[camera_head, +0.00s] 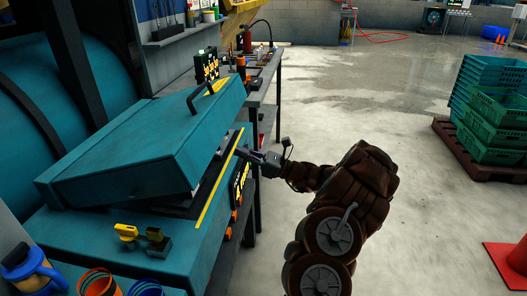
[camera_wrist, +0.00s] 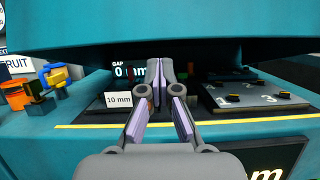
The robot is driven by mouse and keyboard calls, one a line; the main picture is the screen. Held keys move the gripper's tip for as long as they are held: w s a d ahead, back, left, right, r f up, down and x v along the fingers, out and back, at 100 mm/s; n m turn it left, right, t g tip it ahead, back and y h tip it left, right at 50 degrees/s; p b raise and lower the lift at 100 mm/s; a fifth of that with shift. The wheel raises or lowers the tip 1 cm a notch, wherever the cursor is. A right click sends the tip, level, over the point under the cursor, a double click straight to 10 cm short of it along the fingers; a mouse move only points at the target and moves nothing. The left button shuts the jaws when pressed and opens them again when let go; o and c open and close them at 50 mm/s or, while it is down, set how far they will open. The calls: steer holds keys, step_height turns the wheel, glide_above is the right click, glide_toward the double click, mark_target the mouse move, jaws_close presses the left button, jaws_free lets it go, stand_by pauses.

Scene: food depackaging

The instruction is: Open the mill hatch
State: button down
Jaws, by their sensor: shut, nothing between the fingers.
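The mill hatch (camera_head: 130,150) is a large teal lid with a dark bar handle on top. It sits tilted over the teal mill body (camera_head: 190,245), with a dark gap under its front edge. In the wrist view the hatch (camera_wrist: 170,30) overhangs the top of the picture, above the opening. My gripper (camera_head: 250,155) is at the mill's front right edge, by the yellow line and beside the gap. In the wrist view my gripper (camera_wrist: 158,72) points into the gap under the hatch. It is shut and empty. Whether it touches the hatch, I cannot tell.
Inside the gap are a "GAP 0 mm" display (camera_wrist: 128,72), a "10 mm" tag (camera_wrist: 118,99) and a numbered plate (camera_wrist: 255,96). Yellow-and-black clamps (camera_head: 140,238) sit on the mill's near ledge.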

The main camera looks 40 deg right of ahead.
mark_target(216, 133)
steer(key=a+r, duration=0.2)
steer(key=w+a+r, duration=0.1)
steer(key=a+r, duration=0.1)
steer(key=shift+w+a+r+p, duration=0.1)
steer(key=shift+w+a+p, duration=0.1)
steer(key=shift+p, duration=0.2)
steer(key=shift+w+d+r, duration=0.2)
steer(key=shift+w+d, duration=0.1)
steer(key=shift+d, duration=0.2)
steer(key=shift+w+d+r, duration=0.15)
steer(key=shift+w+d, duration=0.15)
steer(key=shift+d, duration=0.15)
steer(key=shift+a+r+p, duration=0.3)
steer(key=shift+a+r, duration=0.45)
steer(key=shift+a, duration=0.25)
steer(key=shift+w, duration=0.1)
steer(key=shift+d, duration=0.1)
